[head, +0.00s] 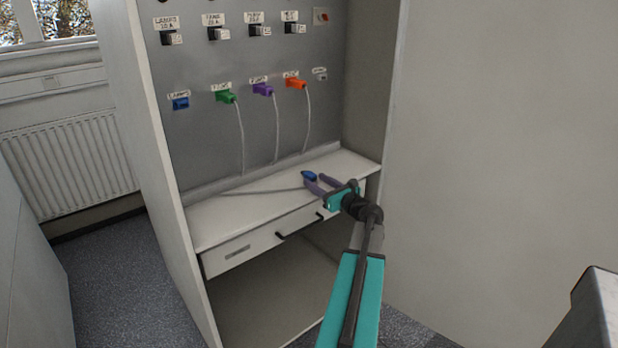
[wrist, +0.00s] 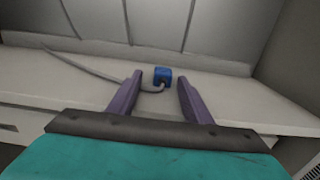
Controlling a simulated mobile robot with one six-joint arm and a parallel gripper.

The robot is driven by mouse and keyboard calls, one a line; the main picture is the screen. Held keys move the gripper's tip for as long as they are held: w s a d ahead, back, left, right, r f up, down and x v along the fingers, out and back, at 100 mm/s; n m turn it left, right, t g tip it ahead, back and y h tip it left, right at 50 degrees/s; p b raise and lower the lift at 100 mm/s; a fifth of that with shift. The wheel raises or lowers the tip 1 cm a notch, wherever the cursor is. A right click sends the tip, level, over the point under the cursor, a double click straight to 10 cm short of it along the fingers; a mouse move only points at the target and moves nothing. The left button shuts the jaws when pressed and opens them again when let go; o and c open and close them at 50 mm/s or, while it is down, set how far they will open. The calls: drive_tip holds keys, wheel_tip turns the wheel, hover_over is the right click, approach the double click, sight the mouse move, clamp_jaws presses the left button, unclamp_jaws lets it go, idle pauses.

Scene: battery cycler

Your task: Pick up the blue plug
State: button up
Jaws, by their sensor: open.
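The blue plug (head: 309,175) lies on the white shelf of the cabinet, toward its right side. It also shows in the wrist view (wrist: 163,75), beyond my fingertips and between their lines, with its grey cable curving off to the left over the shelf. My gripper (head: 319,184) has two purple fingers and is open around empty space in front of the plug. In the wrist view its fingers (wrist: 160,82) stand apart on either side of the plug's cable end. I cannot tell whether a finger touches the cable.
The panel (head: 200,135) above holds green (head: 228,97), purple (head: 263,89) and orange (head: 296,83) plugs with hanging cables. A blue socket (head: 181,103) at the left has no cable. The cabinet's right wall (head: 374,90) stands close by.

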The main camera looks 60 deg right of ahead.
sight(314, 178)
drive_tip(key=shift+d+p+x, duration=0.1)
drive_tip(key=shift+p+x, duration=0.1)
drive_tip(key=shift+x, duration=0.95)
drive_tip(key=shift+d+p+x, duration=0.15)
drive_tip(key=shift+x, duration=1.05)
drive_tip(key=shift+s+r, duration=0.1)
drive_tip(key=shift+c, duration=0.2)
drive_tip(key=c, duration=1)
